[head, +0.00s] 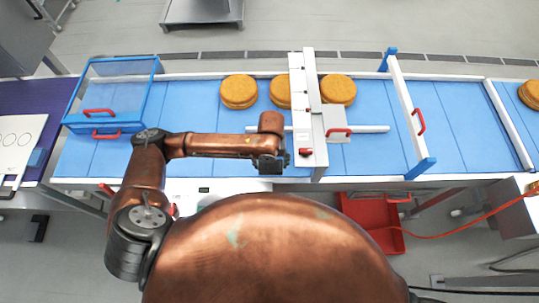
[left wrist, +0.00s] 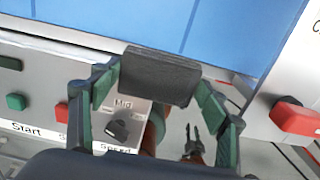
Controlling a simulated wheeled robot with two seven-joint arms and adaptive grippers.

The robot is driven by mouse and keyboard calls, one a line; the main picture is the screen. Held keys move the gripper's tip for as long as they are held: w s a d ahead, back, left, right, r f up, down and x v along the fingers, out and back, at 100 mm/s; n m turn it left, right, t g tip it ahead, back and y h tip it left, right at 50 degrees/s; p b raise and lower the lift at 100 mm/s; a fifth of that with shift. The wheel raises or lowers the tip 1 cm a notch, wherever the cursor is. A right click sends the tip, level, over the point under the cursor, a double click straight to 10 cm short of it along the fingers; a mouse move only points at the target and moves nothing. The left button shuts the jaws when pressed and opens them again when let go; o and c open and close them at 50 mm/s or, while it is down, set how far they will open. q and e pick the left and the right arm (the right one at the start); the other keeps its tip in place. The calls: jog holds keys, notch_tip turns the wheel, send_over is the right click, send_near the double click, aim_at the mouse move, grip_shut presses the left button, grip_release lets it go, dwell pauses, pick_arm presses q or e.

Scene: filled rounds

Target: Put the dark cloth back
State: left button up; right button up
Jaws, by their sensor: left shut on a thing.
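My left gripper (head: 270,163) is over the near edge of the blue conveyor, just left of the white crossing unit. In the left wrist view my left gripper (left wrist: 160,92) is shut on a dark, flat, block-like piece, which I take to be the dark cloth (left wrist: 160,76). It is held between the fingertips, with the blue belt behind it and a control panel below. In the head view the cloth is hard to tell from the dark gripper. My right gripper (left wrist: 194,138) shows small in the left wrist view, its two tips apart and empty.
The blue conveyor (head: 200,130) carries several orange-brown rounds (head: 239,91). A white crossing unit (head: 305,110) with a red handle stands mid-belt. A blue-framed guard (head: 112,95) is at left. The control panel (left wrist: 40,90) has green and red buttons. A red bin (head: 375,222) is below.

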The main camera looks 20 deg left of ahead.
pick_arm(q)
jog(key=w+f, duration=0.2)
jog(key=w+a+f, duration=0.1)
jog(key=w+f, duration=0.1)
jog(key=w+a+f+p, duration=0.1)
jog(key=w+f, duration=0.1)
jog(key=shift+w+a, duration=0.15)
jog(key=shift+w, duration=0.25)
jog(key=shift+w+a+f, duration=0.15)
jog(key=shift+w+f, duration=0.25)
jog(key=shift+f, duration=0.1)
jog(key=shift+w+f+p, duration=0.15)
jog(key=shift+f+p, duration=0.2)
jog(key=shift+f, duration=1.35)
jog(key=shift+f, duration=0.15)
jog(key=o, duration=1.1)
notch_tip(320, 180, up, 12)
jog(key=shift+r+b, duration=0.15)
jog(key=shift+b, duration=0.5)
